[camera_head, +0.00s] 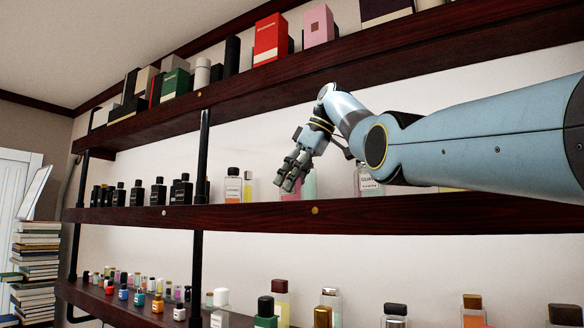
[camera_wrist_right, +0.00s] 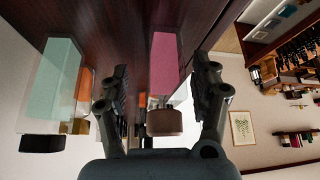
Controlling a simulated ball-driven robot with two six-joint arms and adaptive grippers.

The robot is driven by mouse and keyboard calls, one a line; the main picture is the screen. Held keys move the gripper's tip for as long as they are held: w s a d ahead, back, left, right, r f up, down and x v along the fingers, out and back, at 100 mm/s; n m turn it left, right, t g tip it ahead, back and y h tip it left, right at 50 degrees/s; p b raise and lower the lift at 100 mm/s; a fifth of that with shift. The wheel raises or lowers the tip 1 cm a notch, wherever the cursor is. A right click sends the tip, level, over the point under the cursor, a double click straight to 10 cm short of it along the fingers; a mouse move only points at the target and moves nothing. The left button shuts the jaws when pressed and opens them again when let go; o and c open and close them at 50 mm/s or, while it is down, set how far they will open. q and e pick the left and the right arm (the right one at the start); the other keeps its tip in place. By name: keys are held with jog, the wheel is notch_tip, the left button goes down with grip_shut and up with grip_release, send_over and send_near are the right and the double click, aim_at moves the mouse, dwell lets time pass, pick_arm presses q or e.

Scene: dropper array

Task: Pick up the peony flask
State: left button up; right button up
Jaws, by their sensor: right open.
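The peony flask, taken to be the pink one with a brown cap, shows in the wrist view (camera_wrist_right: 164,62), between my right gripper's fingers in the picture. I cannot tell whether it is fully between them in depth. In the head view its pink side (camera_head: 309,186) shows on the middle shelf, partly hidden behind the gripper. My right gripper (camera_head: 288,180) is open and empty, reaching down at the shelf's front; its spread fingers show in the wrist view (camera_wrist_right: 163,98). My left gripper is not in view.
A pale green bottle (camera_wrist_right: 57,75) and an orange one (camera_wrist_right: 83,92) stand beside the pink flask. A clear labelled bottle (camera_head: 233,186) stands left of the gripper on the middle shelf (camera_head: 260,218). The upper shelf (camera_head: 300,75) with boxes overhangs.

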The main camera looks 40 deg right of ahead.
jog(key=shift+w+a+f+p, duration=0.3)
jog(key=shift+w+a+f, duration=0.25)
jog(key=shift+w+a, duration=0.25)
jog(key=shift+d, duration=0.2)
jog(key=shift+c, duration=0.6)
jog(key=shift+a+r, duration=0.1)
grip_shut()
